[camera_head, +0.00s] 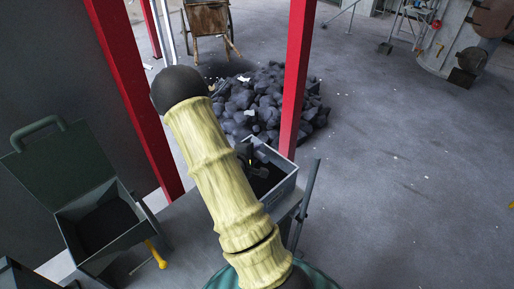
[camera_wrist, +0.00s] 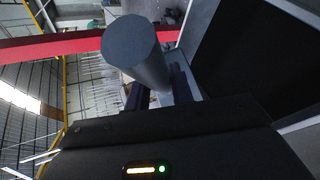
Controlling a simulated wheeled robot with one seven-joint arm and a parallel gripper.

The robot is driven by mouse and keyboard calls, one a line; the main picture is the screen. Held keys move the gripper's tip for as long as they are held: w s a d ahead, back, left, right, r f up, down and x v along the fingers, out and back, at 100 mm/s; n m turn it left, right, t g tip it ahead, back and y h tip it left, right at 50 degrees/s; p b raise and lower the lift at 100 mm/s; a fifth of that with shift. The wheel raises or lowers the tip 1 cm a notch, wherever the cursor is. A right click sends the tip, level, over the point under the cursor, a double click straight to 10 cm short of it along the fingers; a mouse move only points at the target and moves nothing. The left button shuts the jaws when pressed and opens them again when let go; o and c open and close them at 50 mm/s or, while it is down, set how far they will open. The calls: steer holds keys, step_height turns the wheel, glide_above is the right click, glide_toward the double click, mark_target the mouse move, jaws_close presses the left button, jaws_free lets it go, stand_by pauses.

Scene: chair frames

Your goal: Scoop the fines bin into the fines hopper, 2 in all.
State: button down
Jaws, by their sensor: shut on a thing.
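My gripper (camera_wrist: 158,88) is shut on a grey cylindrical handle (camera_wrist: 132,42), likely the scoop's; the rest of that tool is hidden. In the head view my gripper (camera_head: 250,160) is low at a grey open bin (camera_head: 287,186) with dark contents, partly behind my sleeved arm. In the wrist view a pale-rimmed container (camera_wrist: 298,124) with a dark inside lies just right of the handle. A green box (camera_head: 72,222) with its lid raised stands at the left, dark inside. Labels do not show, so I cannot tell for certain which is the fines bin or hopper.
A red post (camera_head: 296,80) rises just behind the grey bin, and another red post (camera_head: 135,95) stands at the left. A heap of dark rocks (camera_head: 265,100) lies beyond. A yellow-handled thing (camera_head: 156,256) is beside the green box. The floor at right is open.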

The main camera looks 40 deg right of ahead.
steer(key=shift+w+d, duration=0.1)
steer(key=shift+w, duration=0.15)
steer(key=shift+s+d, duration=0.2)
steer(key=shift+s, duration=0.45)
step_height(320, 180, down, 13)
steer(key=b, duration=1.2)
steer(key=shift+w+a+b, duration=0.15)
steer(key=shift+w+b, duration=0.1)
steer(key=shift+b, duration=0.15)
steer(key=shift+s+r, duration=0.1)
steer(key=shift+r, duration=0.05)
steer(key=shift+s, duration=0.5)
steer(key=shift+w+p, duration=0.15)
steer(key=shift+p, duration=0.15)
steer(key=shift+w+p, duration=0.3)
steer(key=shift+w, duration=0.15)
